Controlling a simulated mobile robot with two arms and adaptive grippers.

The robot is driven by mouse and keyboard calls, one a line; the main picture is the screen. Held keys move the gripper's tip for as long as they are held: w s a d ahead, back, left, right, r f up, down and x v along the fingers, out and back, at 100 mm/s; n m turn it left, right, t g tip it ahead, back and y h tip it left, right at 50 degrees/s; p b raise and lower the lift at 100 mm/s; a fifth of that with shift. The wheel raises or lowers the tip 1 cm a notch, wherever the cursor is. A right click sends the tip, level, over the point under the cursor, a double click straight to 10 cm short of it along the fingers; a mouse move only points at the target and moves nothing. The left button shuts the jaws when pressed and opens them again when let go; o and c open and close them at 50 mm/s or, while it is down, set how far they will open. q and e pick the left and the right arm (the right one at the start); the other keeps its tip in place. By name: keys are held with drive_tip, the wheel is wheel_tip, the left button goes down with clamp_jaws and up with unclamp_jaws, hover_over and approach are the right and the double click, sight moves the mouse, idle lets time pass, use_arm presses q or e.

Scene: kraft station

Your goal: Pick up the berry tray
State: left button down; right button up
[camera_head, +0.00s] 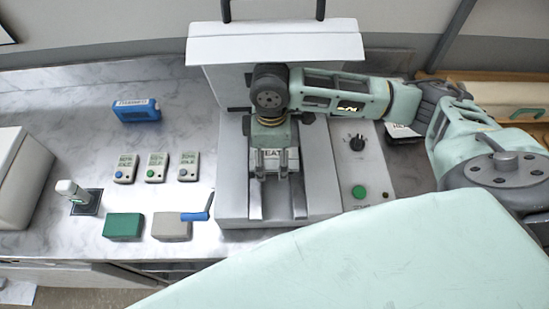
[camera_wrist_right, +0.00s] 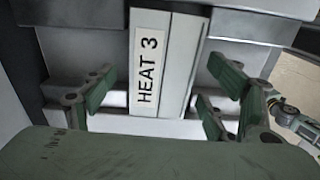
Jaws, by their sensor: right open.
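No thing that I can clearly tell is the berry tray shows in either view. My right gripper (camera_head: 271,172) points down over the grey press-like machine (camera_head: 232,205), in the middle of the head view. Its fingers are apart, on either side of a white block labelled "HEAT 3" (camera_wrist_right: 150,60). In the right wrist view the right gripper (camera_wrist_right: 162,100) shows open, with the labelled block between and beyond its fingers. I cannot tell whether the fingers touch it. My left gripper is not in view.
A blue box (camera_head: 136,110), several small grey units (camera_head: 157,168), a green box (camera_head: 124,226) and a beige box (camera_head: 171,228) with a blue-handled item sit on the marble counter, left of the machine. A control panel with a green button (camera_head: 359,191) is at right.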

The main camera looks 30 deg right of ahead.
drive_tip(key=shift+r, duration=0.1)
drive_tip(key=shift+c, duration=0.3)
drive_tip(key=shift+s, duration=0.15)
drive_tip(key=c, duration=1.3)
drive_tip(key=shift+r, duration=0.15)
